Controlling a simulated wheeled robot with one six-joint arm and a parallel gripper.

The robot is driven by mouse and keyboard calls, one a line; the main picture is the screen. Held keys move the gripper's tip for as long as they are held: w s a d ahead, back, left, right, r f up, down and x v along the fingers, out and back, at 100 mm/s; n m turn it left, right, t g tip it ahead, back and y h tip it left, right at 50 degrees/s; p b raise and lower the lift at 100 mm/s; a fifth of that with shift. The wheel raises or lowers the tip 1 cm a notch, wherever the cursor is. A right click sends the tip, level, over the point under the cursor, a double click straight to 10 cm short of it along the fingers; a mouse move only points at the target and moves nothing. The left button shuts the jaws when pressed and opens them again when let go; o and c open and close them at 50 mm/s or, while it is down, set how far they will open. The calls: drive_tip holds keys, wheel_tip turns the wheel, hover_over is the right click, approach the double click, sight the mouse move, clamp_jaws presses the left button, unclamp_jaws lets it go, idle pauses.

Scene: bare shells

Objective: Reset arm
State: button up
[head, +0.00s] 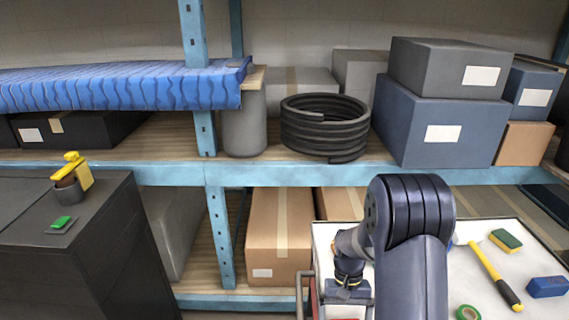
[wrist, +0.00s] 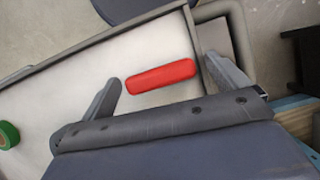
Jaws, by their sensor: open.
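My gripper (wrist: 164,71) is open, with its two grey fingers spread wide in the wrist view. A red bar-shaped object (wrist: 161,75) shows between the fingers. It appears to lie on the white cart top (wrist: 75,82) beyond them, and nothing is gripped. In the head view my arm bends down over the left part of the white cart top (head: 466,262), with my gripper (head: 347,296) low and partly hidden.
The cart top also holds a yellow-handled tool (head: 495,273), a sponge (head: 506,240), a blue block (head: 547,287) and green tape (head: 467,313). Behind stands a shelf (head: 300,174) with boxes and a black coil (head: 325,127). A dark cabinet (head: 110,235) stands left.

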drive_tip(key=m+y, duration=0.1)
drive_tip(key=m, duration=0.3)
drive_tip(key=shift+d+r+y, duration=0.1)
drive_tip(key=shift+d+y, duration=0.1)
drive_tip(key=shift+y, duration=0.2)
drive_tip(key=m+t+y, duration=0.1)
drive_tip(key=m, duration=0.3)
drive_tip(key=shift+d, duration=0.1)
drive_tip(key=m, duration=0.2)
drive_tip(key=m+t+y+b, duration=0.1)
drive_tip(key=m, duration=0.1)
drive_tip(key=shift+s+t, duration=0.15)
drive_tip(key=shift+t, duration=0.15)
drive_tip(key=m+t, duration=0.1)
drive_tip(key=m, duration=0.1)
drive_tip(key=m+b, duration=0.1)
drive_tip(key=m, duration=0.2)
drive_tip(key=shift+s+t, duration=0.1)
drive_tip(key=shift+t, duration=0.3)
drive_tip(key=shift+v, duration=1)
drive_tip(key=shift+d+r+y, duration=0.25)
drive_tip(key=shift+r+y, duration=0.05)
drive_tip(key=shift+r, duration=0.2)
drive_tip(key=shift+p, duration=0.3)
